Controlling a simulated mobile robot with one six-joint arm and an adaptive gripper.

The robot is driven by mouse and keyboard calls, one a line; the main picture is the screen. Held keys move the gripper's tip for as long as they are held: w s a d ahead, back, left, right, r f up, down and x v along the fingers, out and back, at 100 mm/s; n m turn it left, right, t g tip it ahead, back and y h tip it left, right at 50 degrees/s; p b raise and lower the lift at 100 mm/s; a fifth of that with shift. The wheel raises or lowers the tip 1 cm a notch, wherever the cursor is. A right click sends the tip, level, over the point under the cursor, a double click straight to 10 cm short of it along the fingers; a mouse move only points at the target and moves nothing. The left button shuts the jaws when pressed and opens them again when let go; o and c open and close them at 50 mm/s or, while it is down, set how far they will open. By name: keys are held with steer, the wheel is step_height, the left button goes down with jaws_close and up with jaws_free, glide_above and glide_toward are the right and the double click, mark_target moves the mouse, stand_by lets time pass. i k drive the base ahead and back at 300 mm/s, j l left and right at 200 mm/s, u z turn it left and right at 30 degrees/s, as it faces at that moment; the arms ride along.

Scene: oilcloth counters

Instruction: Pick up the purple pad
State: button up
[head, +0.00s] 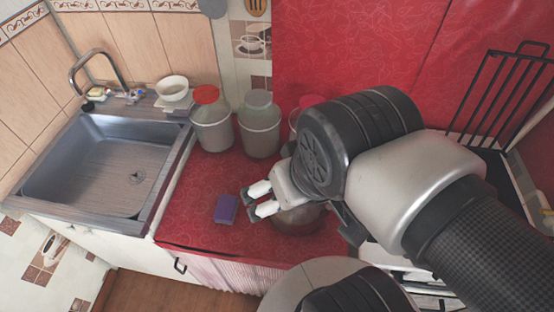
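The purple pad (226,209) is a small block with a dark side. It lies on the red counter (190,222), near the counter's front edge and to the right of the sink. My gripper (248,204) is just to the right of the pad, with its two white fingertips pointing left towards it. The fingers are apart with a gap between them, and nothing shows between them. I cannot tell how high the fingertips are above the counter.
A pot or bowl (299,222) sits under my gripper, partly hidden. Jars with red (211,125) and grey (259,130) lids stand behind, with another partly hidden. The sink (100,165) is at left, a black rack (505,100) at right. Counter left of the pad is clear.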

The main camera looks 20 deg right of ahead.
mark_target(225, 212)
steer(key=i+j, duration=0.1)
steer(key=j, duration=0.25)
steer(key=i+j, duration=0.1)
steer(key=j, duration=0.2)
steer(key=i+j, duration=0.1)
steer(key=j, duration=0.25)
steer(key=j+z, duration=0.15)
steer(key=z, duration=0.25)
steer(key=j+z, duration=0.15)
steer(key=z, duration=0.3)
steer(key=j+z, duration=0.2)
steer(key=z, duration=0.2)
steer(key=j+z, duration=0.15)
steer(key=z, duration=0.25)
